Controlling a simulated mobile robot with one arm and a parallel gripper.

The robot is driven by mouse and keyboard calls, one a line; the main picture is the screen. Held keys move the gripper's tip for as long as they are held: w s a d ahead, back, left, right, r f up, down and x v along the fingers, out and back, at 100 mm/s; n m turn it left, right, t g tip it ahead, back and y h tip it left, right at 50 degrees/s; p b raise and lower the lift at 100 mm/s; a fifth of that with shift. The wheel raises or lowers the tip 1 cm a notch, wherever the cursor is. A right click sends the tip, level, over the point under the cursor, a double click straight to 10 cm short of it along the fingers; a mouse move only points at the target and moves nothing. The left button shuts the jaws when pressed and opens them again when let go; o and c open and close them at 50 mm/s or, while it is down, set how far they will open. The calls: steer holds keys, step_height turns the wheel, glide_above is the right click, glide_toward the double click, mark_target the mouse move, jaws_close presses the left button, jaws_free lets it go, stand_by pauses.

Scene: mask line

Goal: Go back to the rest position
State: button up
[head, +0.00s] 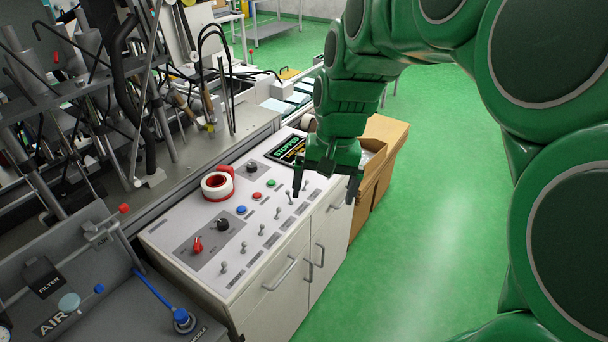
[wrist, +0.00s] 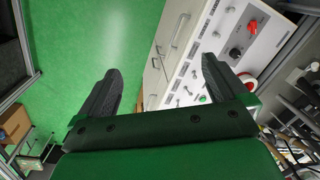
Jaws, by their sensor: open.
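My gripper (head: 324,190) is open and empty. In the head view it hangs above the right edge of the white control panel (head: 190,240), near the row of toggle switches. Its two dark fingers point down and stand apart. In the wrist view the gripper (wrist: 155,85) shows both fingers spread, with the green floor, the cabinet front and the panel beyond them. My green arm reaches in from the right of the head view.
Cardboard boxes (head: 383,150) stand past the cabinet. Machinery (head: 90,90) fills the left. The green floor (head: 430,200) at right is clear.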

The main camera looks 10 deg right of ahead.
steer(key=w+d+f+m+t, duration=0.1)
steer(key=w+d+f+m, duration=0.3)
steer(key=w, duration=1)
steer(key=w+d+m+t, duration=0.2)
steer(key=w+d, duration=0.4)
steer(key=w, duration=0.8)
steer(key=a+x, duration=0.1)
steer(key=x, duration=0.9)
steer(key=shift+r+y, duration=0.15)
steer(key=shift+y, duration=0.25)
steer(key=shift+a, duration=0.1)
